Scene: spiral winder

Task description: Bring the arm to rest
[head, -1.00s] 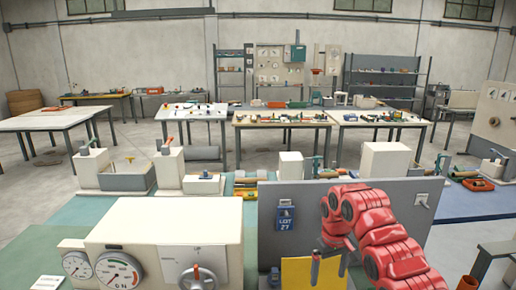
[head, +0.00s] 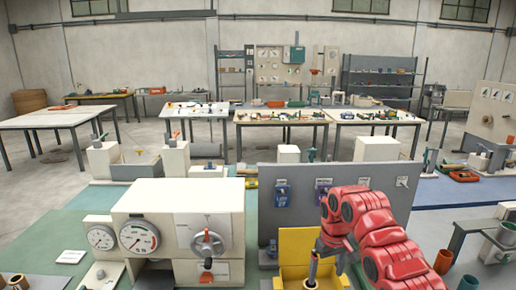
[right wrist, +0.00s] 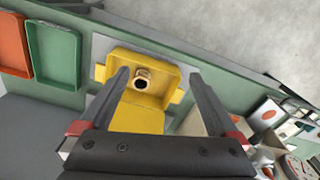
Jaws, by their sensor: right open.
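My right arm, red, reaches in from the lower right in the head view and ends in my right gripper (head: 328,256). In the right wrist view its two dark fingers (right wrist: 158,75) are apart, with nothing held between them. Beyond and between the fingertips, a small tan-rimmed round piece (right wrist: 142,78) with a dark hole sits in a yellow tray (right wrist: 165,72). In the head view the yellow tray (head: 294,243) is partly hidden by the gripper. My left gripper is not in view.
A grey upright panel (head: 268,218) with blue and purple tags stands behind the arm. A cream machine with gauges (head: 183,215) is to the left. A grey stand (head: 462,238) is at right. Orange (right wrist: 12,45) and green (right wrist: 52,55) trays lie left in the wrist view.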

